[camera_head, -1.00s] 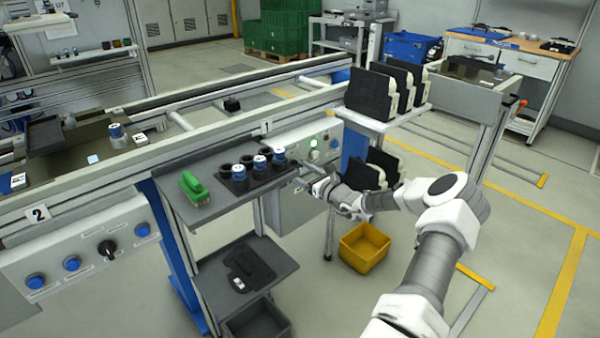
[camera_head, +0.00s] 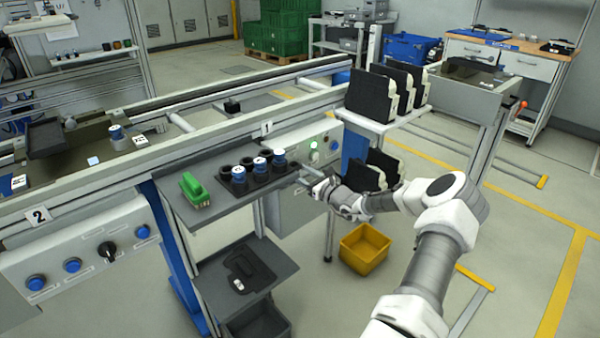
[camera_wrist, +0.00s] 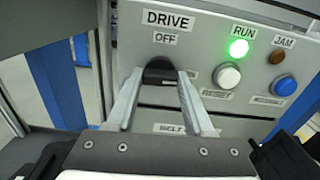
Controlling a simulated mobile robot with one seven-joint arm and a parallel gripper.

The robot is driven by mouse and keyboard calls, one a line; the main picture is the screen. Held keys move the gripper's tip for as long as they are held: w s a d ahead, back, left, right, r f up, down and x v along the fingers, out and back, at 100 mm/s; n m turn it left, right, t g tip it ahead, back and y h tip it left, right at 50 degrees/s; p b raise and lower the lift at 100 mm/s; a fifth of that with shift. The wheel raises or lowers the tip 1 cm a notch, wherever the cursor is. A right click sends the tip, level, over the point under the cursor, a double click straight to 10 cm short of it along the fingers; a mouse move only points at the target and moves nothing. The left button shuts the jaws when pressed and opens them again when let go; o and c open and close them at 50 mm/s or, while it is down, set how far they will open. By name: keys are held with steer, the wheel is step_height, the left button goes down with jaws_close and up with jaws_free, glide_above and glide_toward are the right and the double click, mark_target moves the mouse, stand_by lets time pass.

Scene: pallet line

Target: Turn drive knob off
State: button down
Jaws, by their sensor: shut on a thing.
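The black drive knob (camera_wrist: 160,72) sits on the grey control panel (camera_wrist: 213,52) in the wrist view, under the labels "DRIVE" and "OFF". My gripper (camera_wrist: 160,84) is shut on the knob, with one finger on each side of it. The lower part of the knob is hidden, so I cannot tell where it points. The green RUN lamp (camera_wrist: 238,48) is lit. In the head view my gripper (camera_head: 304,178) reaches the panel (camera_head: 325,140) beside the shelf, and the knob is too small to make out.
On the panel are a white button (camera_wrist: 227,76), a blue button (camera_wrist: 285,86) and an unlit amber JAM lamp (camera_wrist: 277,57). A grey shelf (camera_head: 215,205) with a green brush (camera_head: 194,190) and several cups is left of my gripper. A yellow bin (camera_head: 363,250) stands below.

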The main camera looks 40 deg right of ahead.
steer(key=shift+f+n+b, duration=0.1)
steer(key=shift+n+b, duration=2.65)
steer(key=shift+n, duration=5.85)
steer(key=shift+c, duration=1.4)
jaws_free()
steer(key=s+d+p, duration=0.1)
steer(key=s+p, duration=0.2)
steer(key=s, duration=1.4)
steer(key=shift+s+d, duration=0.2)
